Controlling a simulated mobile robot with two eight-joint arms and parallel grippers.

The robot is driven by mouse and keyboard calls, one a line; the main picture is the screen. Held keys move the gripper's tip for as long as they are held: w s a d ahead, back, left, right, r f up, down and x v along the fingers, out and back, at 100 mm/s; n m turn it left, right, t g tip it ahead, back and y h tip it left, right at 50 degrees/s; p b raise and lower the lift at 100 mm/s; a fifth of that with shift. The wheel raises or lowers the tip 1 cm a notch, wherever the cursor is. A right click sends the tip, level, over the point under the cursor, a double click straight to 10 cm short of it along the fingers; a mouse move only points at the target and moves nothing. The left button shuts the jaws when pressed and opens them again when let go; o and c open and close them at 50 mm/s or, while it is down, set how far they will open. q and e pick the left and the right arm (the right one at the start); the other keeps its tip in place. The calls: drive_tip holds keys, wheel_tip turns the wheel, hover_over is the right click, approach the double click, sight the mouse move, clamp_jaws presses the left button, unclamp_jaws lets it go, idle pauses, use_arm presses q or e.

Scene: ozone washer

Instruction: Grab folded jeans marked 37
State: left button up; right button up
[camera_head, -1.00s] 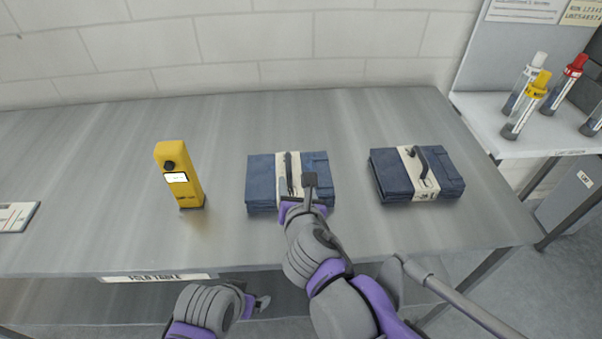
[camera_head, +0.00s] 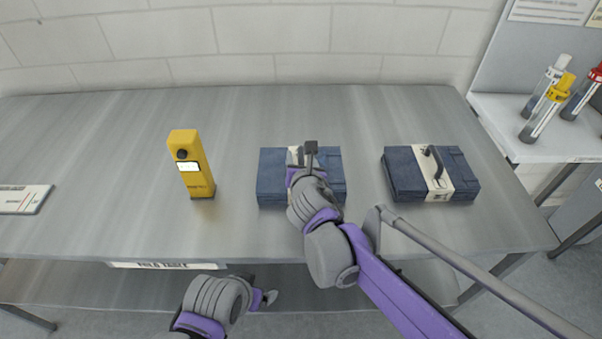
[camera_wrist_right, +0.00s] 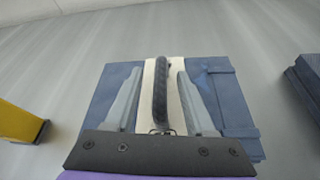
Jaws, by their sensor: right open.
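Two folded pairs of blue jeans lie on the grey table, each with a pale paper band and a dark handle. The middle jeans (camera_head: 271,178) are partly hidden by my right gripper (camera_head: 309,155). The right jeans (camera_head: 405,172) lie apart from it. No number can be read on either band. In the right wrist view the middle jeans (camera_wrist_right: 228,95) lie beneath my right gripper (camera_wrist_right: 158,90), which is open. Its two fingers stand on either side of the dark handle (camera_wrist_right: 160,92), apart from it. My left gripper (camera_head: 264,299) is low, in front of the table, and its jaws are unclear.
A yellow handheld device (camera_head: 191,165) stands upright left of the middle jeans. A white label card (camera_head: 22,199) lies at the far left of the table (camera_head: 110,130). Capped tubes (camera_head: 545,108) stand on a side shelf at right. The table behind the jeans is clear.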

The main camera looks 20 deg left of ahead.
drive_tip(key=shift+w, duration=0.1)
clamp_jaws()
idle(1.4)
